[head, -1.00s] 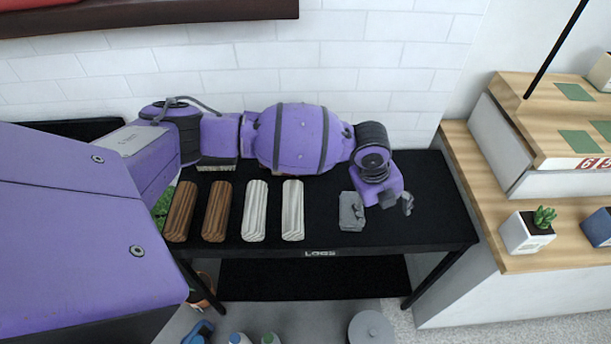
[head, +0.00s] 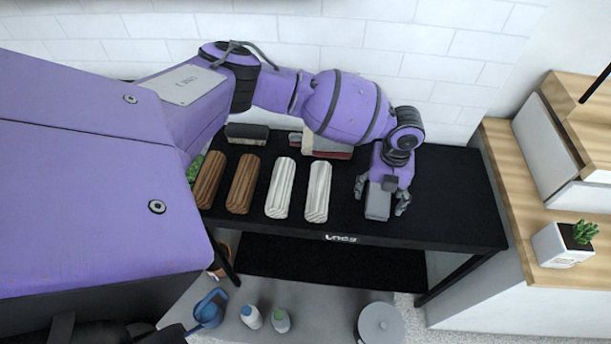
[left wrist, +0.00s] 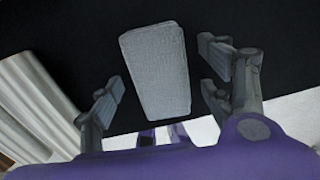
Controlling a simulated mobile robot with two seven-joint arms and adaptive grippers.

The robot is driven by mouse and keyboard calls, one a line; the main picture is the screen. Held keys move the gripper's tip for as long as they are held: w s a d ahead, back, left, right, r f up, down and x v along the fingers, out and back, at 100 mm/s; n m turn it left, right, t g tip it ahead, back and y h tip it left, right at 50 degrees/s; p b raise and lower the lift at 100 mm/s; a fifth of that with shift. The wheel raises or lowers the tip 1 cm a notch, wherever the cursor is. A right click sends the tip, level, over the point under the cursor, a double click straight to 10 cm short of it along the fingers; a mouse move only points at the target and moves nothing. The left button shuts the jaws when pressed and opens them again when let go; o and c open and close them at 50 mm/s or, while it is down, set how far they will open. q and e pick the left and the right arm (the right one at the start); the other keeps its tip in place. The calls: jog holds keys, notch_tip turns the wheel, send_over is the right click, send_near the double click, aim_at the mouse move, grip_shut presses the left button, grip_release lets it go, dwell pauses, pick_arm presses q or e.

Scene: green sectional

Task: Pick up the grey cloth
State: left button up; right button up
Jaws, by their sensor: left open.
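The grey cloth (head: 377,204) is a small, light grey, folded block-like piece near the front of the right part of the black table. My left gripper (head: 382,197) is open and points down, with its fingers on either side of the cloth. In the left wrist view the cloth (left wrist: 156,70) shows whole in the gap between the open fingers (left wrist: 164,86), with dark table visible on both sides. Neither finger appears to touch it. I cannot tell the exact height of the fingertips above the table. My right gripper is not in view.
Several brown and whitish logs (head: 318,192) lie on the black table (head: 450,190) left of the cloth. A dark brush-like block (head: 247,134) and a small stack (head: 328,146) sit at the back. A wooden counter (head: 505,170) stands right. The tabletop right of my gripper is clear.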

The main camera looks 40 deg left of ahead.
pick_arm(q)
jog(key=c, duration=1.1)
jog(key=shift+c, duration=0.2)
jog(key=shift+r, duration=0.1)
jog(key=shift+r, duration=0.25)
notch_tip(320, 180, up, 2)
jog(key=shift+w+r, duration=0.1)
jog(key=s+r, duration=0.2)
jog(key=s+a+r+p, duration=0.1)
jog(key=s+r, duration=0.1)
jog(key=r, duration=0.1)
jog(key=shift+s+a+r, duration=0.1)
jog(key=shift+a+r, duration=0.05)
jog(key=shift+r, duration=0.1)
jog(key=s+a+r, duration=0.2)
jog(key=s+r, duration=0.2)
jog(key=s, duration=0.5)
jog(key=shift+s+a+r+p, duration=0.25)
jog(key=shift+r+p, duration=0.05)
jog(key=shift+p, duration=0.1)
